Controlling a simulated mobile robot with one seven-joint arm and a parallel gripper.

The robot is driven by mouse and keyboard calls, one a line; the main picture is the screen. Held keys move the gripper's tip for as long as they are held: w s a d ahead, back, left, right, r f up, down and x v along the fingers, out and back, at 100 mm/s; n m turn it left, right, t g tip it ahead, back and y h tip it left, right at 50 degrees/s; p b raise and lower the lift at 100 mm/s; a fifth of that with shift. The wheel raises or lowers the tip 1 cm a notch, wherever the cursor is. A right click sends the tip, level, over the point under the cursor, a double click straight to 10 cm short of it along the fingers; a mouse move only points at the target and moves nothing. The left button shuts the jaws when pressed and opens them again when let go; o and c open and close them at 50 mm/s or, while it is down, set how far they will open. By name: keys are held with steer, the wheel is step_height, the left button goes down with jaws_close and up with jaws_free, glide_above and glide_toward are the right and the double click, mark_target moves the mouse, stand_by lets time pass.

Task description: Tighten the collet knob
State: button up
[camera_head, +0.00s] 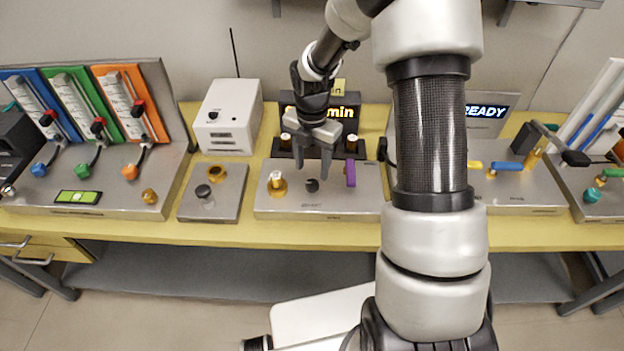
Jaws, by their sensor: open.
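My gripper (313,174) points down over the middle steel panel (330,203). Its two fingers are apart, with nothing seen held between them. A small dark knob (312,186) shows between and just below the fingertips; I cannot tell whether they touch it. A brass fitting with a pale top (277,184) stands left of the fingers on the same panel. A purple lever (350,173) stands upright on the right. I cannot read labels that tell which part is the collet knob. My arm hides the panel's right end.
A smaller steel plate with a dark knob (203,191) lies left, before a white box (229,115). A dark display (337,115) stands behind the gripper. Flowmeters with coloured knobs (130,172) stand far left. A blue-handled valve (506,166) stands right. The yellow bench's front strip (220,232) is clear.

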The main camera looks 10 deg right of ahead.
mark_target(312, 183)
step_height(312, 183, down, 6)
steer(key=shift+r, duration=0.15)
steer(key=c, duration=1)
steer(key=shift+c, duration=0.2)
